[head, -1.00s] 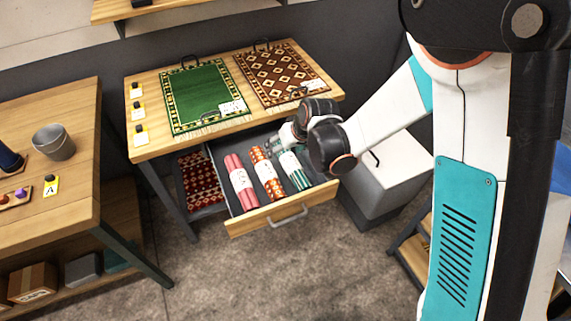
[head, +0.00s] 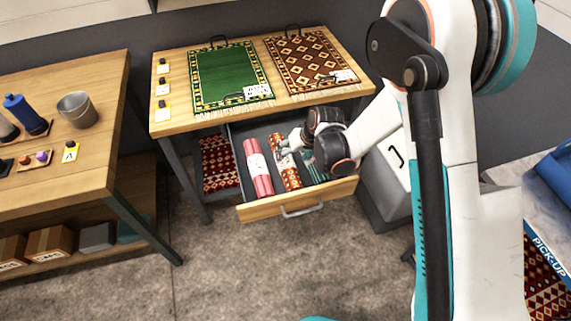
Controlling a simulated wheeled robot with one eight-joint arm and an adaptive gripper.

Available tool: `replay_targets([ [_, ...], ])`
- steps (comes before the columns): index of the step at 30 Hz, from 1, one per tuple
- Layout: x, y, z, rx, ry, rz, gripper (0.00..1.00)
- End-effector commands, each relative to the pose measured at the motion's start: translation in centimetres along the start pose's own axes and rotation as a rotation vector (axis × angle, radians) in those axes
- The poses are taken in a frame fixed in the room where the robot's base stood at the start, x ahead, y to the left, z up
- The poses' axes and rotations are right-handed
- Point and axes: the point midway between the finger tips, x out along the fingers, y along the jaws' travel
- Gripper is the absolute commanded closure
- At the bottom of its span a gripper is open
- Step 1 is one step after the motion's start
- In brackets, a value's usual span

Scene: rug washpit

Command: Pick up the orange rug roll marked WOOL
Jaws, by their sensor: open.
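The orange patterned rug roll (head: 290,177) lies in the open drawer (head: 262,211), between the pink roll and the green roll.
The pink roll (head: 264,184) with a white label lies left of the orange one. The green roll (head: 316,171) lies right, partly hidden by my arm. The tabletop (head: 180,127) with green and brown rugs overhangs the drawer's back. A grey cabinet (head: 391,188) stands right.

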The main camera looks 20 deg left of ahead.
Motion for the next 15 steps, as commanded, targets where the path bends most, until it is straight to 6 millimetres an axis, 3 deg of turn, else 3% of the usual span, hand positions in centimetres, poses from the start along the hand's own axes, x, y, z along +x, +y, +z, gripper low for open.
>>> replay_targets([
  [9, 4.4, -0.6, 0.7, -0.001, 0.001, 0.0, 0.31],
  [15, 4.8, -0.6, 0.6, 0.0, 0.001, 0.0, 0.31],
])
